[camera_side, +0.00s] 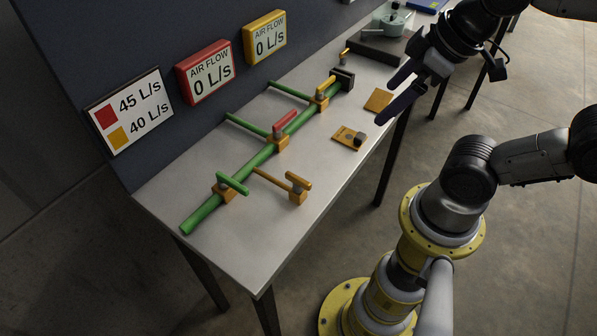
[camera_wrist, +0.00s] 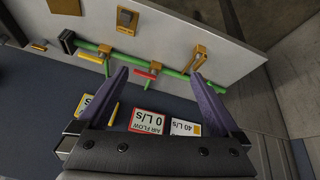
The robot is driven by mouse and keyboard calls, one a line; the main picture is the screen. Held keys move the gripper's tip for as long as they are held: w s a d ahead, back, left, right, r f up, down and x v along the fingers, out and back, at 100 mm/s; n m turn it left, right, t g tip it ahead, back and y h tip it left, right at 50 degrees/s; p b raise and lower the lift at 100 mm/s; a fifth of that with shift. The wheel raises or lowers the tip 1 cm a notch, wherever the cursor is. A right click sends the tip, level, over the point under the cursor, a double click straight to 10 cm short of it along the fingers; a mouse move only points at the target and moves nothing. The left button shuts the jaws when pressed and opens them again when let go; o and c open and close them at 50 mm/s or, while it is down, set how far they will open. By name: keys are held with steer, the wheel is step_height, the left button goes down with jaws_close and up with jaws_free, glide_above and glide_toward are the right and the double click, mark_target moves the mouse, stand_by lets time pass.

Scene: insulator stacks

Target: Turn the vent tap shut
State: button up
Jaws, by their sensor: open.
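A green pipe (camera_side: 258,157) lies along the table with several taps on orange blocks. One tap has a green handle (camera_side: 232,184) across the pipe. Another has a red handle (camera_side: 286,120) along the pipe, and the far one has a yellow handle (camera_side: 327,85). An orange branch pipe (camera_side: 270,181) ends in a tap with an orange handle (camera_side: 298,181). No label tells which is the vent tap. My gripper (camera_side: 388,102) is open and empty, above the table's right side, apart from the taps. Its fingers also show in the wrist view (camera_wrist: 158,75).
The red-framed meter (camera_side: 205,72) and yellow-framed meter (camera_side: 265,38) read 0 L/s. A sign (camera_side: 130,111) shows red 45 L/s, yellow 40 L/s. Orange plates (camera_side: 343,135) (camera_side: 378,101) lie near the table's right edge. A pot (camera_side: 392,19) stands at the back. The table's front is clear.

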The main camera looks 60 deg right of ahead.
steer(key=w+a+r+n+g, duration=0.2)
steer(key=w+n, duration=0.2)
steer(key=n, duration=0.3)
steer(key=n+g, duration=0.3)
steer(key=n, duration=0.5)
glide_above(298, 178)
step_height(298, 178, down, 4)
step_height(298, 178, down, 14)
steer(key=shift+r, duration=0.25)
steer(key=shift+c, duration=0.3)
steer(key=c, duration=1.2)
